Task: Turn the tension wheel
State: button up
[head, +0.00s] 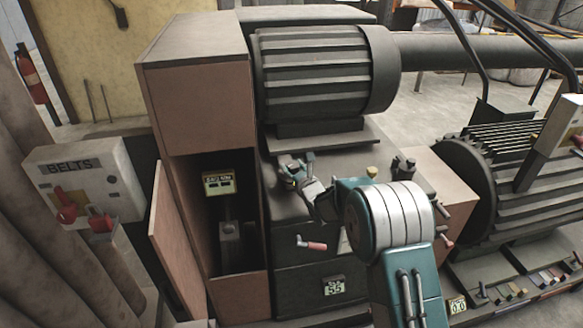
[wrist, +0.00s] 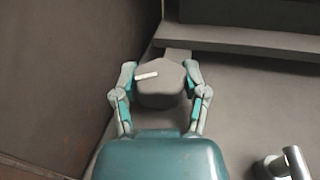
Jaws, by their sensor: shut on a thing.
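The tension wheel (wrist: 160,88) is a grey, faceted knob with a white mark on its top. In the wrist view it sits between the two fingers of my gripper (wrist: 160,92), which is shut on it from both sides. The white mark points roughly left to right, slightly raised at its right end. In the head view my gripper (head: 292,175) is on the machine top, below the large ribbed motor (head: 315,75). There the wheel is mostly hidden by the fingers.
A metal lever (wrist: 285,165) stands right of my gripper in the wrist view. On the machine are a red-handled crank (head: 312,244), a small display (head: 333,287) and an open compartment with a yellow-framed display (head: 220,184). A "BELTS" box (head: 85,180) with red levers stands left.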

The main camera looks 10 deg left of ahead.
jog(key=o, duration=1.2)
jog(key=shift+d+f, duration=0.1)
jog(key=shift+f, duration=0.1)
jog(key=shift+c, duration=0.2)
jog(key=shift+r, duration=0.1)
jog(key=shift+s, duration=0.15)
jog(key=v, duration=1.1)
jog(key=shift+s+d, duration=0.25)
jog(key=shift+d, duration=0.05)
